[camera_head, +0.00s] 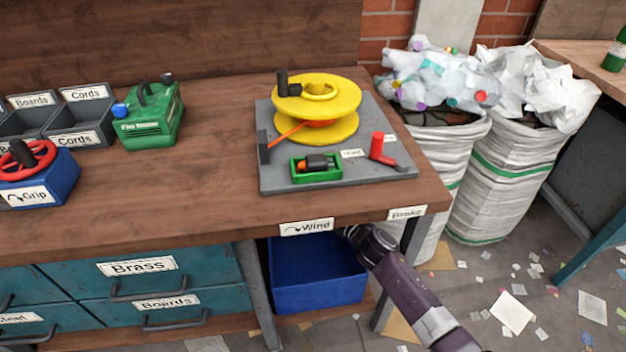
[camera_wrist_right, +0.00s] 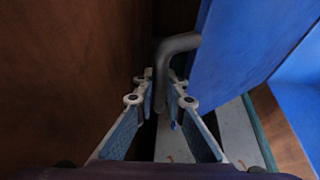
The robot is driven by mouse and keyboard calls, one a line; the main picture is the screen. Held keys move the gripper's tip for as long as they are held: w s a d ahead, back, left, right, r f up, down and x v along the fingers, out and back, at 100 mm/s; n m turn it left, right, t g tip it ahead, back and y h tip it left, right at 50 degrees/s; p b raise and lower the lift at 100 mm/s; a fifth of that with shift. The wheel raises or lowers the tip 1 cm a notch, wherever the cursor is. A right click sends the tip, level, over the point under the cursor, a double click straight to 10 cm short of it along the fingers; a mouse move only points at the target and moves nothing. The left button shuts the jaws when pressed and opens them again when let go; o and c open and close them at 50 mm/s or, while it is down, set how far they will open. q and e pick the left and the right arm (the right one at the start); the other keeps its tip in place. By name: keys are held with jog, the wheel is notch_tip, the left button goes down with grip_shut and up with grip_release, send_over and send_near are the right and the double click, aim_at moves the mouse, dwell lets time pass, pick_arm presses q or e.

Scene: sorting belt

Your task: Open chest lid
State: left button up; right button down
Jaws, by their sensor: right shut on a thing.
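I cannot make out a chest or a lid as such in either view. My right arm comes in from the lower right of the head view and reaches under the front edge of the workbench (camera_head: 215,208), beside a blue open bin (camera_head: 318,296); its gripper is hidden there. In the right wrist view my right gripper (camera_wrist_right: 164,97) is shut on a grey bent bar (camera_wrist_right: 180,43), like a handle. A blue wall (camera_wrist_right: 228,50) stands just right of the bar. My left gripper is out of view.
On top are a yellow spool (camera_head: 345,92) on a grey plate (camera_head: 278,178) and a green device (camera_head: 152,122). White sacks (camera_head: 500,190) stand close on the right.

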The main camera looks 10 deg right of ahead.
jog(key=shift+w+r, duration=0.2)
jog(key=shift+r, duration=0.05)
jog(key=c, duration=2)
grip_release()
jog(key=shift+s+f, duration=0.1)
jog(key=shift+o, duration=0.2)
jog(key=shift+s+d+f, duration=0.15)
jog(key=shift+s+d, duration=0.1)
jog(key=shift+s, duration=0.3)
jog(key=v, duration=1)
jog(key=shift+s, duration=0.4)
jog(key=shift+d, duration=0.1)
